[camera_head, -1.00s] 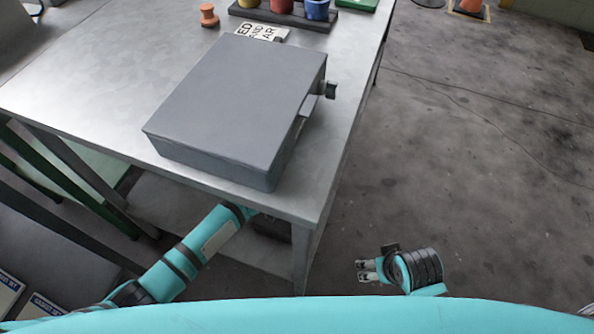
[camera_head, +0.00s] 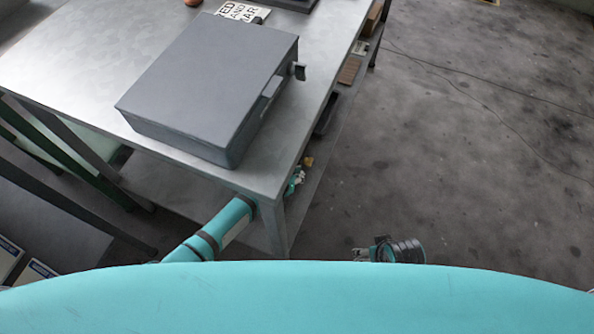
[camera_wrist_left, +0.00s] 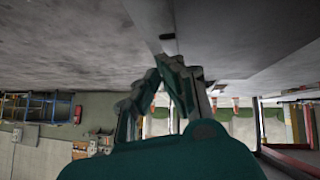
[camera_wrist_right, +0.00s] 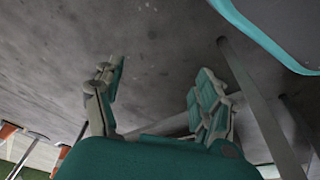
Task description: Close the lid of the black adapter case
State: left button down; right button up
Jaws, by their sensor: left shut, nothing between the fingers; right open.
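The adapter case (camera_head: 205,85), dark grey in this light, lies on the metal table. Its lid lies flat over the body, with no gap that I can see. A handle and a small dark latch piece (camera_head: 299,71) stick out on its right side. My left arm passes below the table's near corner. My left gripper (camera_head: 297,180) shows small beside the table's right edge, lower than the top and apart from the case. In the left wrist view its fingers (camera_wrist_left: 166,64) are together and empty. My right gripper (camera_head: 362,254) is over the floor, open and empty in the right wrist view (camera_wrist_right: 160,72).
The metal table (camera_head: 70,75) has free room left of the case. A lettered sign (camera_head: 242,12) lies behind it. A lower shelf with several items runs beneath the right edge. A table leg (camera_head: 273,228) stands near my left arm. The floor (camera_head: 470,150) at right is clear.

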pick_arm(q)
jog(key=shift+s+d+f, duration=0.1)
jog(key=shift+d+f, duration=0.1)
jog(key=shift+f, duration=0.3)
pick_arm(e)
jog(key=shift+w+r, duration=0.15)
jog(key=shift+r, duration=0.8)
pick_arm(q)
jog(key=shift+s+r, duration=0.1)
pick_arm(e)
jog(key=shift+d, duration=0.1)
